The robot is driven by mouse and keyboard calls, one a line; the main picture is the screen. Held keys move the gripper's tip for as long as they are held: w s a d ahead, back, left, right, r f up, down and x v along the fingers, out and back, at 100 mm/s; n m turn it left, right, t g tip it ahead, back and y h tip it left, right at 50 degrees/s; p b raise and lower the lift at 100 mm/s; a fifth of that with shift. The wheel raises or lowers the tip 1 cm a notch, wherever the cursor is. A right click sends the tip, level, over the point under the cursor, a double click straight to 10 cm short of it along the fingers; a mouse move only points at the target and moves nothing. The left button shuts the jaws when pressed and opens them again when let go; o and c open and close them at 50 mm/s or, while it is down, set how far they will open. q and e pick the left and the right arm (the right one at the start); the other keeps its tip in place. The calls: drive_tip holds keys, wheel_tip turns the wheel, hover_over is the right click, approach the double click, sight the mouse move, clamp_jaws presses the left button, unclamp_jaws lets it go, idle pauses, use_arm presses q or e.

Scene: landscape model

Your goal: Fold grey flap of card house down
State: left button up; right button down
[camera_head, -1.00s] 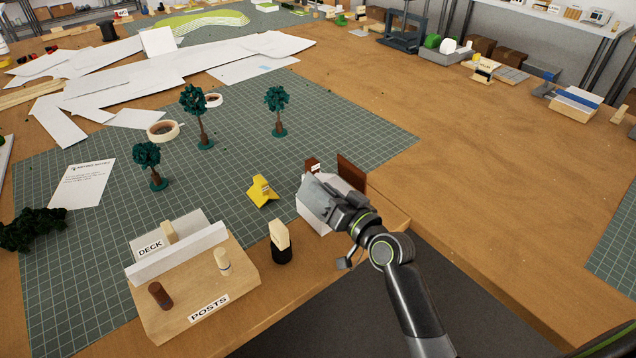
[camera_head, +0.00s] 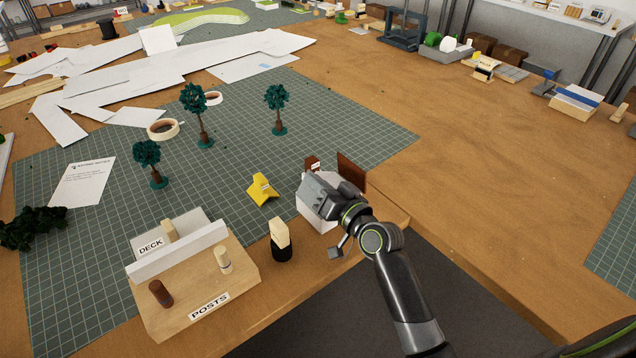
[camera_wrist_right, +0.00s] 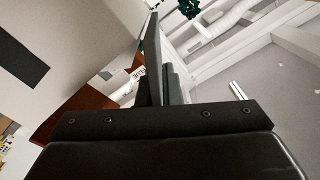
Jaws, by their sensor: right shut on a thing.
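The white card house (camera_head: 313,209) stands at the front edge of the table, partly hidden behind my right gripper. Its grey flap (camera_head: 314,187) shows at the top of the house, to the left of the gripper's fingers. My right gripper (camera_head: 334,190) is over the top of the house and is shut on the grey flap. A brown panel (camera_head: 352,172) stands upright at the house's right side. In the right wrist view the gripper's fingers (camera_wrist_right: 160,62) show close together, and the flap's grip point is hard to make out. My left gripper is out of view.
A yellow piece (camera_head: 262,190) and a black-and-wood block (camera_head: 281,241) stand left of the house. The wooden DECK and POSTS tray (camera_head: 240,270) is at the front left. Model trees (camera_head: 278,105) stand behind on the green mat.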

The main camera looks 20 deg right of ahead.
drive_tip(key=shift+w+d+f+m, duration=0.15)
drive_tip(key=shift+d+m, duration=0.15)
drive_tip(key=shift+m, duration=0.5)
drive_tip(key=shift+w+d+f+m+p, duration=0.1)
drive_tip(key=shift+d+f+m+p, duration=0.3)
drive_tip(key=shift+m, duration=0.7)
drive_tip(key=shift+w+d+f+m, duration=0.1)
drive_tip(key=shift+d+f+m, duration=0.2)
drive_tip(key=shift+m, duration=0.5)
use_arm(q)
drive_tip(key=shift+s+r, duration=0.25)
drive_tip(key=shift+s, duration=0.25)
use_arm(e)
drive_tip(key=shift+a, duration=0.1)
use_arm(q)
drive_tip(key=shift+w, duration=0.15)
use_arm(e)
drive_tip(key=c, duration=1.6)
unclamp_jaws()
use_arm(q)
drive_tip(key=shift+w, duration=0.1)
